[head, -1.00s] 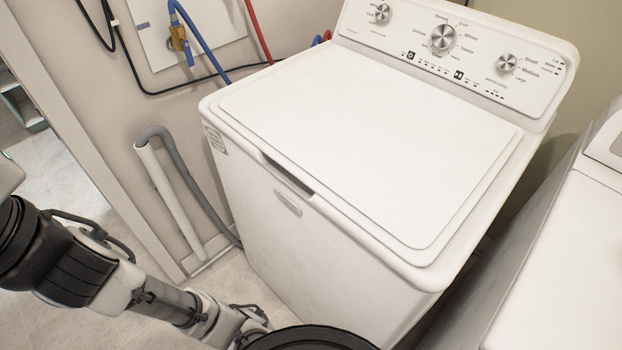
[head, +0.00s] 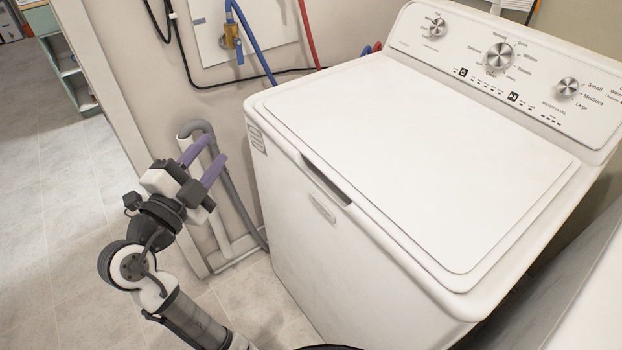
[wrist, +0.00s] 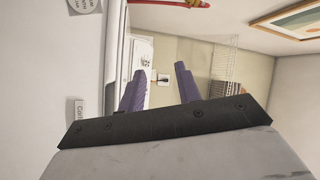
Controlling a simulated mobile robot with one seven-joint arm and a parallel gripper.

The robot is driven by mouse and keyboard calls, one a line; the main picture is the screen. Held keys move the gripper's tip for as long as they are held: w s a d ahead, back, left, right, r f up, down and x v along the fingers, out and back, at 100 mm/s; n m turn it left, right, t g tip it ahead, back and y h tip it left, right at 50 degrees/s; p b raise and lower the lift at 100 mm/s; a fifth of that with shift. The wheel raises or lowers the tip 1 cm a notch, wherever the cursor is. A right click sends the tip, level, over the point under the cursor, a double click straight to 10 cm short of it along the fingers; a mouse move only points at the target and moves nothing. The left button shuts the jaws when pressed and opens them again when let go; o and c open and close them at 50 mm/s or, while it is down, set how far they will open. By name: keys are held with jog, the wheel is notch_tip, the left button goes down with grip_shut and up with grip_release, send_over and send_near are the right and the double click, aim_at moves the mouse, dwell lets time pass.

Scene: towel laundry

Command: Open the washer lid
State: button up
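The white washer (head: 310,255) stands at the centre right of the head view, with its flat lid (head: 420,150) closed. A dark recessed handle slot (head: 327,180) shows at the lid's front edge. My gripper (head: 206,160), with two purple fingers, is in the air left of the washer's front, apart from it. The fingers are spread and nothing is between them. In the wrist view, my gripper's open fingers (wrist: 160,90) point ahead, and a white upright surface fills the left side.
Grey and white drain pipes (head: 212,165) run down the wall behind my gripper. Blue and red hoses (head: 252,42) hang at the wall. Another white appliance (head: 590,300) stands close on the right. Open tiled floor (head: 60,210) lies to the left.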

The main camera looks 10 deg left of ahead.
jog(key=s+d+f+m+g+h, duration=0.55)
jog(key=d+f+m+h, duration=0.2)
jog(key=m, duration=0.25)
jog(key=m+p, duration=0.1)
jog(key=p, duration=0.3)
send_near(324, 174)
jog(key=shift+g+h, duration=0.25)
jog(key=shift+g, duration=0.1)
jog(key=x, duration=0.7)
jog(key=shift+w+r, duration=0.2)
jog(key=shift+w, duration=0.1)
jog(key=shift+w+d+f, duration=0.1)
jog(key=shift+w+d, duration=0.25)
grip_shut()
